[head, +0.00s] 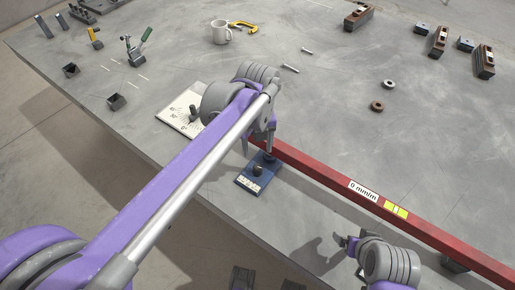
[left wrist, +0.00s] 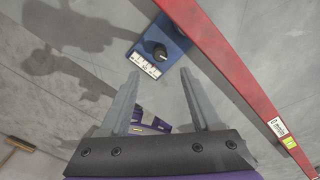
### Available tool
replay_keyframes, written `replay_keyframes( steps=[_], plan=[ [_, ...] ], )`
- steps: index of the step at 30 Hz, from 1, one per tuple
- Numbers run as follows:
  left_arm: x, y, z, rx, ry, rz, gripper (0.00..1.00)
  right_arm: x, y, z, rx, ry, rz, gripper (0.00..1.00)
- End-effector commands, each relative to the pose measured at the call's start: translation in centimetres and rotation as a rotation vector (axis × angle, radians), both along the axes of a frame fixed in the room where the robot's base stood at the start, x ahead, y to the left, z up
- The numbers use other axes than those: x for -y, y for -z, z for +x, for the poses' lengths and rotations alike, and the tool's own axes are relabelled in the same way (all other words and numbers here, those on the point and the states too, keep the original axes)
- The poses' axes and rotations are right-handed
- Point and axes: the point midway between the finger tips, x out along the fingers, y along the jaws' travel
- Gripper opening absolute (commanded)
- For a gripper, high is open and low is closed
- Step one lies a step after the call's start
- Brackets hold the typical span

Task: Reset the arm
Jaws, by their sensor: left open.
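My left gripper (head: 258,147) hangs over the near table edge, above the left end of the red beam. In the left wrist view its two fingers (left wrist: 159,74) are apart with nothing between them. The blue block (head: 252,181) with a black knob and a white marked label lies just beyond the fingertips. It also shows in the left wrist view (left wrist: 140,49), beside the red beam (left wrist: 230,75). The beam (head: 320,172) carries a "0 mm/m" label and a yellow vial. My right gripper (head: 346,243) is low at the bottom right; its finger gap is unclear.
A white angle-marked plate (head: 170,112) is partly hidden behind my left arm. A mug (head: 221,32), a yellow clamp (head: 243,26), bolts (head: 291,69), rings (head: 377,106) and several blocks (head: 485,62) lie farther back. The table middle is mostly clear.

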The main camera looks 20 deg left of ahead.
Motion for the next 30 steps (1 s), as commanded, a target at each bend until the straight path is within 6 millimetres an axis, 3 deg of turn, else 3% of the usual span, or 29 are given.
replay_keyframes(
  steps=[12,16,20,30],
  plan=[
    [0.0,0.0,0.0,0.001,-0.004,0.000,0.64,0.0,0.0,0.0,0.000,0.000,0.000,0.92],
    [-0.4,-0.2,-0.6,0.018,-0.102,-0.003,0.64,0.0,-0.4,0.0,0.001,0.000,0.000,0.92],
    [-1.3,-0.8,-2.3,0.065,-0.383,-0.021,0.64,0.0,-1.2,0.2,0.004,0.000,0.000,0.92],
    [-4.0,-1.1,-8.1,0.194,-1.408,-0.191,0.64,0.0,-4.0,0.7,0.015,0.000,0.000,0.92]
  ],
)
